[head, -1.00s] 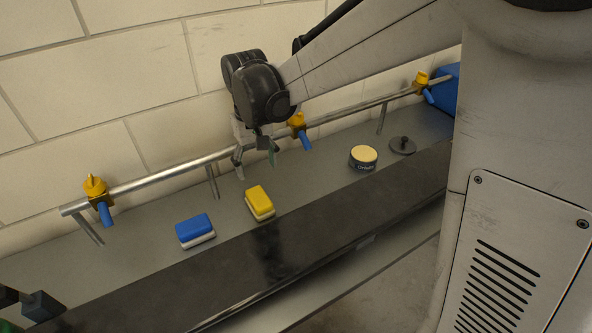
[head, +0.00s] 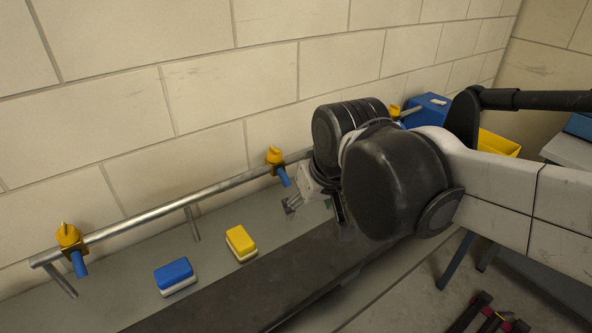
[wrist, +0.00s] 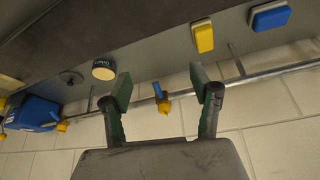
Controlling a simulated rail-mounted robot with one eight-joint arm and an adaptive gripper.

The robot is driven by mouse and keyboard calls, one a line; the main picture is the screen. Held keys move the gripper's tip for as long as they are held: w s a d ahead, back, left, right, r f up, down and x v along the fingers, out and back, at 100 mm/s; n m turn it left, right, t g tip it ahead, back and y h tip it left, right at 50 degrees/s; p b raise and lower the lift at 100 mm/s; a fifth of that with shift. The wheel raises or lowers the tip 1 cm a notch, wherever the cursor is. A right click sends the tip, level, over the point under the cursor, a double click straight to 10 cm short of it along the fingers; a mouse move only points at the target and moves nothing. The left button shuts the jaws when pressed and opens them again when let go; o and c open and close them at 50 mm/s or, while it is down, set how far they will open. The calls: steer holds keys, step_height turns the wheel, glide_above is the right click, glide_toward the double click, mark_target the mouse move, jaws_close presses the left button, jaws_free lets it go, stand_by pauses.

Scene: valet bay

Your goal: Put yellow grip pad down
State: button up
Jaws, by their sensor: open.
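The yellow grip pad (head: 241,240), with a pale underside, lies on the grey shelf in the head view. It also shows in the wrist view (wrist: 203,37), at the upper right beyond the fingertips. My gripper (head: 318,213) is to the right of the pad and apart from it, partly hidden by my own wrist. In the wrist view my gripper (wrist: 163,90) has its two fingers spread wide with nothing held between them.
A blue pad (head: 174,275) lies left of the yellow one. A metal rail with yellow-and-blue valves (head: 277,164) runs along the wall. A round tin (wrist: 104,68) and a dark disc (wrist: 71,78) stand on the shelf (head: 125,305). A blue container (wrist: 32,114) is farther along.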

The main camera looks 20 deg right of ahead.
steer(key=s+d+f+m+t, duration=0.1)
steer(key=s+d+t, duration=0.1)
steer(key=s, duration=0.3)
steer(key=shift+s+d, duration=0.3)
steer(key=shift+d, duration=0.3)
step_height(320, 180, down, 2)
steer(key=shift+f+b, duration=0.1)
steer(key=shift+b, duration=0.95)
steer(key=o, duration=0.8)
